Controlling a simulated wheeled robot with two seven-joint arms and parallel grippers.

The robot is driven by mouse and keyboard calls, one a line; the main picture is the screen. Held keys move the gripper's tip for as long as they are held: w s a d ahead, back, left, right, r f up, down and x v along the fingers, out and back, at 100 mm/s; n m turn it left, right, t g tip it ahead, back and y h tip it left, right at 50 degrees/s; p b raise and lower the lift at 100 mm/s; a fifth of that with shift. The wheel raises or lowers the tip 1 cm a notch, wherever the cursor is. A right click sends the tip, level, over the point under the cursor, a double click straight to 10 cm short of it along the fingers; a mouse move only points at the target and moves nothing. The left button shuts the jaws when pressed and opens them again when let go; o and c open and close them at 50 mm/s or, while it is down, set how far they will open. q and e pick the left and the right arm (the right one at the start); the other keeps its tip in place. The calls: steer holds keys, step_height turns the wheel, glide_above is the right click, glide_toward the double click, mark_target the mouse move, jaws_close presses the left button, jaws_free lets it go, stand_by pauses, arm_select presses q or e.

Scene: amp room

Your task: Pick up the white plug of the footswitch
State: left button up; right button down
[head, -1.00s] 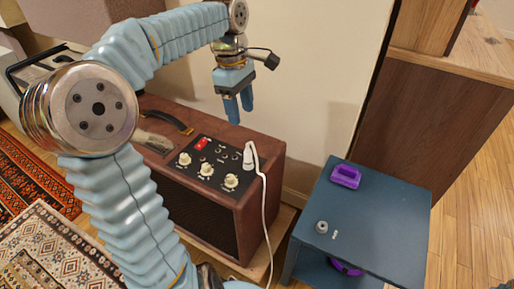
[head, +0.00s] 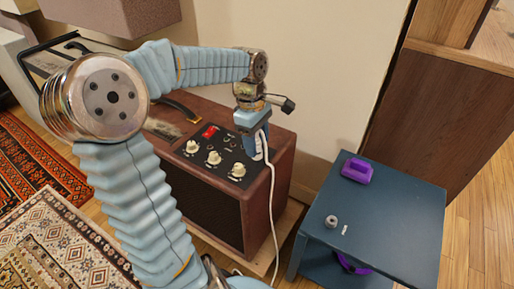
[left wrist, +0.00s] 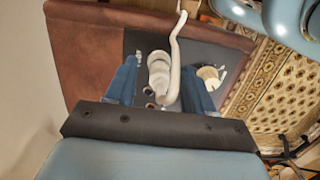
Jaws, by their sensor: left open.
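The white plug (left wrist: 159,72) stands upright in the dark control panel of the brown amp (head: 230,205), with its white cable (head: 272,200) hanging down over the amp's right side. My left gripper (head: 257,154) points down over the panel at the plug. In the left wrist view its two blue fingers (left wrist: 158,80) are open, one on each side of the plug, with a gap visible on both sides. In the head view the fingers mostly hide the plug. My right gripper is in neither view.
Cream knobs (head: 214,158) and a red switch (head: 210,131) sit on the panel left of the gripper. A wall (head: 330,80) rises close behind the amp. A blue side table (head: 385,220) with a purple object (head: 357,170) stands to the right.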

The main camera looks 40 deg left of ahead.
arm_select(q)
jaws_close()
stand_by(0.3)
